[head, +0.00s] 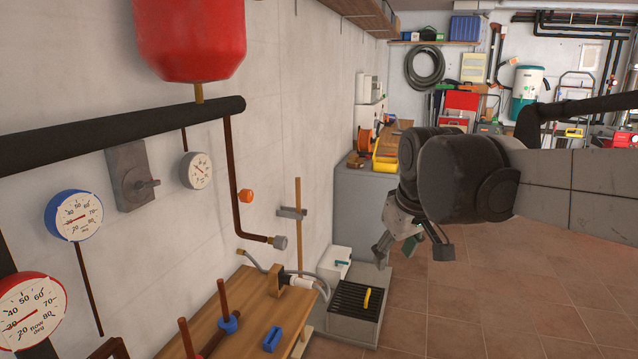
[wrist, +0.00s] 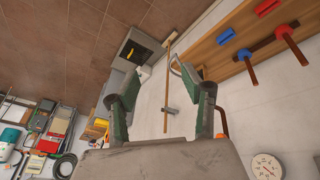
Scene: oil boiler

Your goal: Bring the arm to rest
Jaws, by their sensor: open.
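My arm reaches in from the right in the head view, and my gripper (head: 410,250) hangs at its end, in front of the grey cabinet and apart from the wall. In the wrist view my gripper (wrist: 163,88) shows two green and grey fingers spread apart with nothing between them. The gap between the fingers looks toward the wall and a wooden pole (wrist: 168,90). No object is held. Part of the gripper is hidden behind my wrist in the head view.
A wooden bench (head: 253,308) with a blue block (head: 272,339) stands at the lower left. A grey box with a black grate (head: 352,300) stands below my gripper. Gauges (head: 74,215), pipes and a red tank (head: 190,38) line the left wall. The tiled floor (head: 500,290) at right is clear.

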